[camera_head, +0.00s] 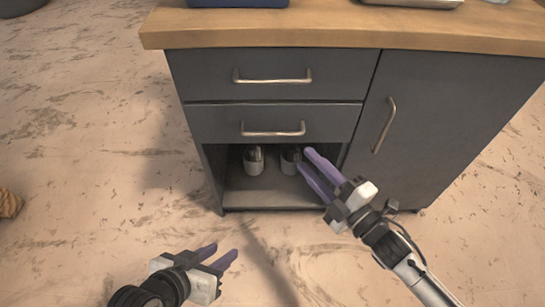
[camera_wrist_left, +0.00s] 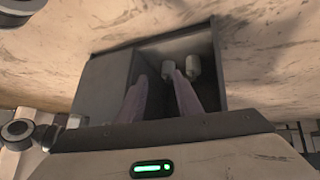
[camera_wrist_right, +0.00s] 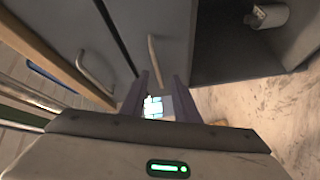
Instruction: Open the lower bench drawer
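The lower bench drawer (camera_head: 220,122) has a dark grey front and a metal bar handle (camera_head: 272,131). It looks shut, with its front in line with the cabinet. My right gripper (camera_head: 305,158) is open and empty, just below and right of that handle and apart from it. In the right wrist view the lower handle (camera_wrist_right: 154,62) shows beyond the gap between the fingertips (camera_wrist_right: 161,80). My left gripper (camera_head: 222,252) is open and empty, low in front of the cabinet and over the floor; its purple fingers (camera_wrist_left: 158,90) point at the open shelf.
Above is a shut upper drawer (camera_head: 215,85) under a wooden worktop (camera_head: 340,28). Below is an open shelf (camera_head: 270,192) holding two grey cups (camera_head: 253,160) (camera_head: 290,162). A cabinet door (camera_head: 445,115) with a vertical handle is on the right.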

